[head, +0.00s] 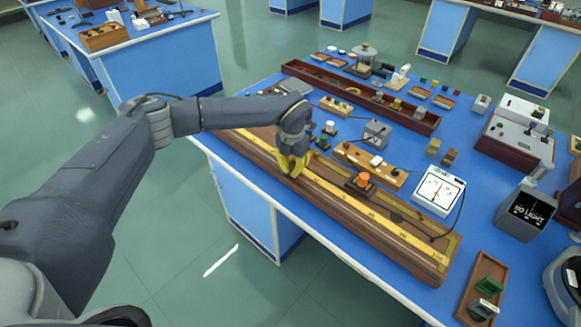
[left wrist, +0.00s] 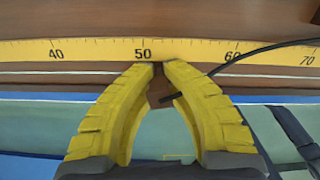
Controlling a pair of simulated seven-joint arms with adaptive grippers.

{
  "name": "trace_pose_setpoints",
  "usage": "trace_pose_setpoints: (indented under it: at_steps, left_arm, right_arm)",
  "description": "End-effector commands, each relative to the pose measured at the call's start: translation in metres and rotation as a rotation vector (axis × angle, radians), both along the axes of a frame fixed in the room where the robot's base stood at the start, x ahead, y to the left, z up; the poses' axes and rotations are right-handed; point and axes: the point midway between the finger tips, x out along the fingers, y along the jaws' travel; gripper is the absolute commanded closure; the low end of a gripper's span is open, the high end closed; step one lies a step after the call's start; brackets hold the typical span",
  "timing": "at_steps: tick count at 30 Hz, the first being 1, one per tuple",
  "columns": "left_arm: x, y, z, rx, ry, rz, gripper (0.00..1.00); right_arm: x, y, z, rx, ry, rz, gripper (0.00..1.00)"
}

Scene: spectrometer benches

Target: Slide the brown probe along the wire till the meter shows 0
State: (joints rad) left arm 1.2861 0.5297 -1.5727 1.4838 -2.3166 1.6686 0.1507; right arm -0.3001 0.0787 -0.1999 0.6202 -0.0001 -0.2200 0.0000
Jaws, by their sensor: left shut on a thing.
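The long wooden wire board (head: 350,229) with its yellow scale (head: 352,210) lies along the bench's front edge. A black lead (left wrist: 240,56) runs from the probe to the right. The white meter (head: 438,191) has a red needle near mid-dial; its exact reading is too small to tell. My right gripper is out of view.
A dark box with a display (head: 525,212) stands at right.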

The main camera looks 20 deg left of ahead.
Motion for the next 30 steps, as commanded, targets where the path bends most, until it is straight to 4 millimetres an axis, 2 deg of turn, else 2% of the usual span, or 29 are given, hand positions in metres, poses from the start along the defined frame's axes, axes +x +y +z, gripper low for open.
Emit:
trace_pose_setpoints:
  at_steps: [30]
  left_arm:
    - [-0.013, -0.027, 0.000, 0.000, 0.000, -0.001, 1.00]
  right_arm:
    - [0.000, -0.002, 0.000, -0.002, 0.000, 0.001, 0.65]
